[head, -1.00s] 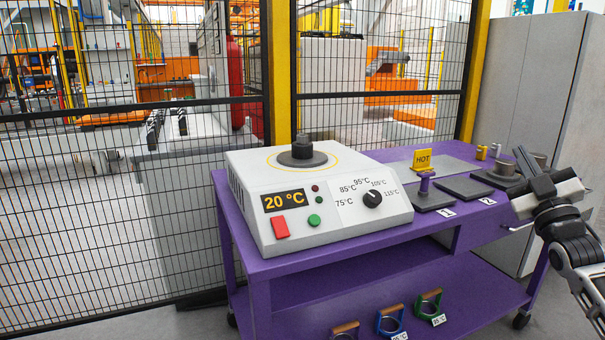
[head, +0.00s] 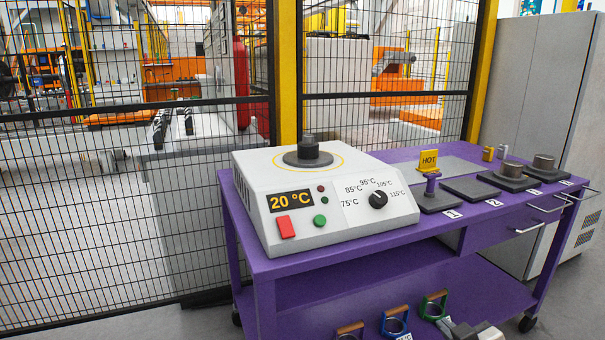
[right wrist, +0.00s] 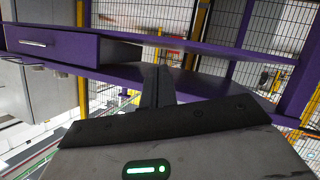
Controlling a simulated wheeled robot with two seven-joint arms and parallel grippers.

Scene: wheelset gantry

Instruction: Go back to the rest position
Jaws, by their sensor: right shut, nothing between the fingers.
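My left gripper is not in view.
Ring tools with wooden handles (head: 395,320) are at the lower shelf. A mesh fence (head: 80,220) stands behind; a grey cabinet (head: 525,95) stands right.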

